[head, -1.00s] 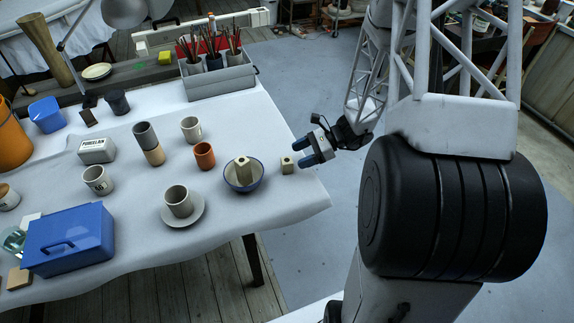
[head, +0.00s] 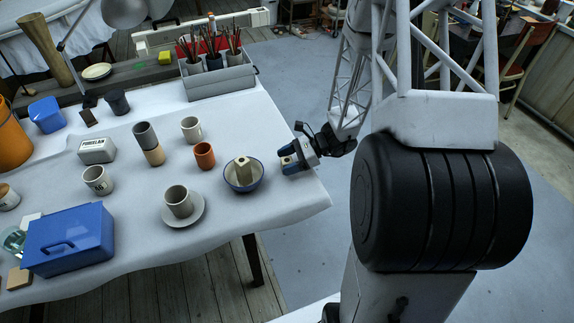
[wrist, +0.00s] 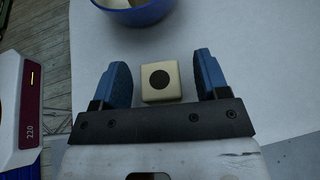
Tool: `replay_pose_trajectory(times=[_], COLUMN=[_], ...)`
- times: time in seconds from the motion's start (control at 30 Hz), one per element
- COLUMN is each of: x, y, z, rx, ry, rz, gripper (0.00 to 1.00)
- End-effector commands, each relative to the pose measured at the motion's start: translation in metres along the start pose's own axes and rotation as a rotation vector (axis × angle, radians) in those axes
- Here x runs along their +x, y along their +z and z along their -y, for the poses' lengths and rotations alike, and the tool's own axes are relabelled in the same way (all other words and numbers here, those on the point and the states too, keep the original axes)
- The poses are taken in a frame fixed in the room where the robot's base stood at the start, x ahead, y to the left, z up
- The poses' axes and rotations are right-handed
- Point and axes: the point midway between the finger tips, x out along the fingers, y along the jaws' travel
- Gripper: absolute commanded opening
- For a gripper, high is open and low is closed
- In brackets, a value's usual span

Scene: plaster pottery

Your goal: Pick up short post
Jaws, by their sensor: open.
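The short post (wrist: 161,81) is a small cream block with a dark round hole in its top. In the wrist view it stands on the white table between the two blue fingers of my gripper (wrist: 161,84), with a gap on each side. In the head view my gripper (head: 291,157) is at the table's right end, and the short post (head: 287,159) shows partly between its fingers. My gripper is open, and the post's lower part is hidden in the head view.
A terracotta cup (head: 204,156) and a cup on a saucer (head: 196,219) stand farther left. The table's right edge is close by.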

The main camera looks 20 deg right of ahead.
Motion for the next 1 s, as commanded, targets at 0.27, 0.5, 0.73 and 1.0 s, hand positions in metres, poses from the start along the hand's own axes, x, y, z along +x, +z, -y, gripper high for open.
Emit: replay_pose_trajectory(times=[0.27,0.5,0.73,1.0], x=[-0.0002,-0.0002,-0.0002,-0.0003], y=[0.0001,0.0001,0.0001,0.0002], z=[0.0001,0.0001,0.0001,0.0001], rx=[0.000,0.000,0.000,0.000], ry=[0.000,0.000,0.000,0.000], rz=[0.000,0.000,0.000,0.000], gripper=[0.68,0.62,0.27,0.12])
